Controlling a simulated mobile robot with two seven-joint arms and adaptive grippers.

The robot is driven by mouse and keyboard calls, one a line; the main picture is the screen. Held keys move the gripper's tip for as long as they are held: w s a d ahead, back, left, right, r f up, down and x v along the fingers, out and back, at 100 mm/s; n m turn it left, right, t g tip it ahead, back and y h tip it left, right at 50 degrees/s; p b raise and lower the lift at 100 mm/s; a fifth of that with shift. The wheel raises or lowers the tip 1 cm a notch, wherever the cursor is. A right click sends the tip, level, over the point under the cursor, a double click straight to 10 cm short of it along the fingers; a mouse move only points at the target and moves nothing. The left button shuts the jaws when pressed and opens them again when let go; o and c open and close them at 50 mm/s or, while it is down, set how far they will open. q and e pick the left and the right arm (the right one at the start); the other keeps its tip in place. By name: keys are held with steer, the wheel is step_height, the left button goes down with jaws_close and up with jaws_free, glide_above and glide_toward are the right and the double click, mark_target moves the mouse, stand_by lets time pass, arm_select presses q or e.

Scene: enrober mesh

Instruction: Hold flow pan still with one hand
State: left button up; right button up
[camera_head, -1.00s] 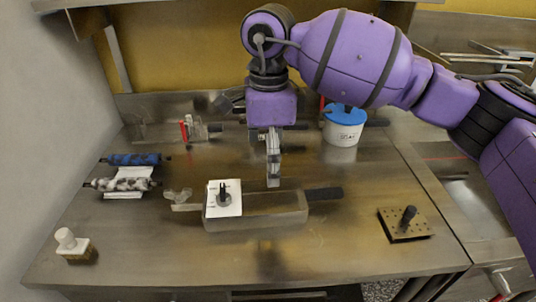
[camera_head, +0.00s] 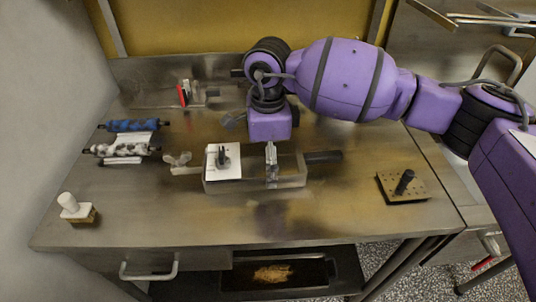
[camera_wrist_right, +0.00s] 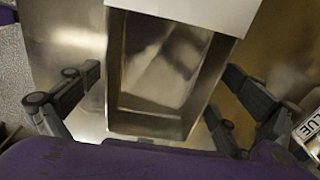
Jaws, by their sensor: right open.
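The flow pan (camera_head: 240,187) is a shallow rectangular metal pan lying on the steel table, with a dark handle (camera_head: 323,156) at its right end. A white plate with a black knob (camera_head: 223,160) sits over its left part. My right gripper (camera_head: 271,165) is at the pan's right half, fingers pointing down. In the right wrist view the pan (camera_wrist_right: 165,85) lies between the two spread fingers of my right gripper (camera_wrist_right: 162,75), with visible gaps on both sides. The gripper is open and holds nothing. My left gripper is not in view.
Two rollers, one blue (camera_head: 138,126) and one mottled (camera_head: 122,149), lie at the left. A white-knobbed block (camera_head: 76,208) is at front left. A perforated plate with a black handle (camera_head: 403,187) is at the right. A red-handled item (camera_head: 184,94) is at the back. The front table is clear.

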steer(key=c, duration=1.4)
steer(key=shift+c, duration=0.2)
